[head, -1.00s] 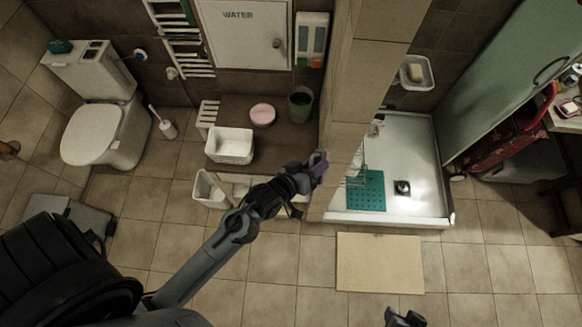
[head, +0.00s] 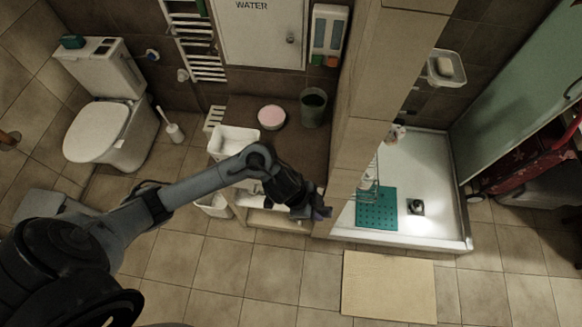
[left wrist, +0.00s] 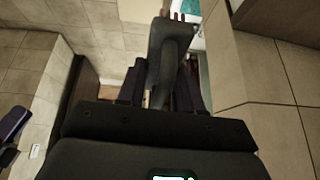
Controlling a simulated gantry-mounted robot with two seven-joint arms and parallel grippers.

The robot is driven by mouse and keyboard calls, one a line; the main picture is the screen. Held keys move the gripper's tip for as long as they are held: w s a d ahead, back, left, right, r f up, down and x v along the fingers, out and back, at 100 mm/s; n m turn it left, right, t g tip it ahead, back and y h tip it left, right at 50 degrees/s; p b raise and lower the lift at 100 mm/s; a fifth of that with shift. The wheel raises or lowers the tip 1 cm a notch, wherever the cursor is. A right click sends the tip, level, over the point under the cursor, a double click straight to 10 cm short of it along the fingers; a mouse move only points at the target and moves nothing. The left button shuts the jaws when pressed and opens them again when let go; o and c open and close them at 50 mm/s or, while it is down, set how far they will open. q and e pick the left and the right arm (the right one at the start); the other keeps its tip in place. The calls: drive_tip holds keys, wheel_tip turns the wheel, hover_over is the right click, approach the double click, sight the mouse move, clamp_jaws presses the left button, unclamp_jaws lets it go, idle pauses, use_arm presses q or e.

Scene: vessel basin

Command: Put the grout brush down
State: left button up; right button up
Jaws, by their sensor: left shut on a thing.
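My left gripper (head: 318,210) is in front of the low wooden shelf unit, at the foot of the tiled partition wall. In the left wrist view its dark fingers (left wrist: 160,80) are shut on the grout brush (left wrist: 169,50). The brush shows as a dark grey body with small reddish tips at its top end. In the head view the brush is mostly hidden by the gripper and hard to make out. My right gripper is out of view.
A beige mat (head: 388,287) lies on open floor.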

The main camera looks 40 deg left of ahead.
use_arm(q)
drive_tip(key=w+a+r+y+b, duration=0.1)
drive_tip(key=w+a+b, duration=0.2)
drive_tip(key=a, duration=0.7)
drive_tip(key=shift+w+r+m+y, duration=0.25)
drive_tip(key=shift+w+m+y, duration=0.15)
drive_tip(key=shift+w, duration=0.75)
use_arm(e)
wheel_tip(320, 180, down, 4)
use_arm(q)
drive_tip(key=shift+a+f, duration=0.1)
drive_tip(key=shift+a, duration=0.05)
drive_tip(key=w+a+f, duration=0.2)
drive_tip(key=a, duration=0.1)
drive_tip(key=w+a+f+b, duration=0.1)
drive_tip(key=w+a+f, duration=0.1)
drive_tip(key=a, duration=0.1)
drive_tip(key=w+a+f+b, duration=0.1)
drive_tip(key=w+a+f, duration=0.2)
wheel_tip(320, 180, down, 2)
drive_tip(key=shift+f, duration=0.1)
drive_tip(key=shift+f+p, duration=0.25)
drive_tip(key=shift+p, duration=0.15)
drive_tip(key=shift+f, duration=0.4)
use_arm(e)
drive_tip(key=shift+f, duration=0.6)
use_arm(q)
drive_tip(key=shift+a, duration=0.1)
